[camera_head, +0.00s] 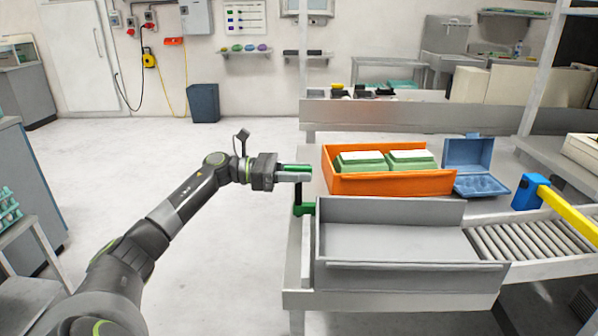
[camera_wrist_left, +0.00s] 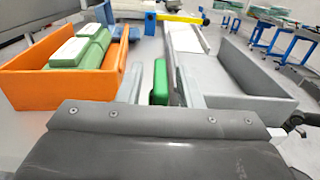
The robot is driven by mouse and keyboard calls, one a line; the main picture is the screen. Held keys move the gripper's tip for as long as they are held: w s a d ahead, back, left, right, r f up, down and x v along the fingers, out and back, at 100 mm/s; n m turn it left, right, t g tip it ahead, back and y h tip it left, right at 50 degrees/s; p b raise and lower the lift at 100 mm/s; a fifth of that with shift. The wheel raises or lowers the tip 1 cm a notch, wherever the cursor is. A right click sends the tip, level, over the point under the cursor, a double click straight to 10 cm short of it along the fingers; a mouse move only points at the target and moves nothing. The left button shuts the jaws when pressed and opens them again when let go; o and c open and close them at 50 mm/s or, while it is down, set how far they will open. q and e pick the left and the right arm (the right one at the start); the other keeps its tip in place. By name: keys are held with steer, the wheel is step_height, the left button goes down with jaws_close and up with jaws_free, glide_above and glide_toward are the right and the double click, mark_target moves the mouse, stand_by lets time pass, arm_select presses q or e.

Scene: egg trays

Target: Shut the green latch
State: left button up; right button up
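The green latch (camera_head: 304,208) is at the left end of the grey metal tray (camera_head: 392,277), on the near side of the table. Its upper green bar (camera_head: 297,168) shows at the fingertips of my left gripper (camera_head: 294,175). In the left wrist view the green latch (camera_wrist_left: 160,82) stands between the two grey fingers of my left gripper (camera_wrist_left: 160,88), with a gap visible on either side. The gripper is open, and I see no firm contact. Part of the latch is hidden behind the fingers. My right gripper is in neither view.
An orange crate (camera_head: 392,187) with green egg cartons (camera_head: 362,161) stands behind the grey tray. An open blue case (camera_head: 468,152) is to its right. A roller conveyor (camera_head: 525,240) with a blue and yellow barrier (camera_head: 530,191) runs right.

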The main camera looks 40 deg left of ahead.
arm_select(q)
steer(key=shift+s+r, duration=0.1)
steer(key=shift+r, duration=0.05)
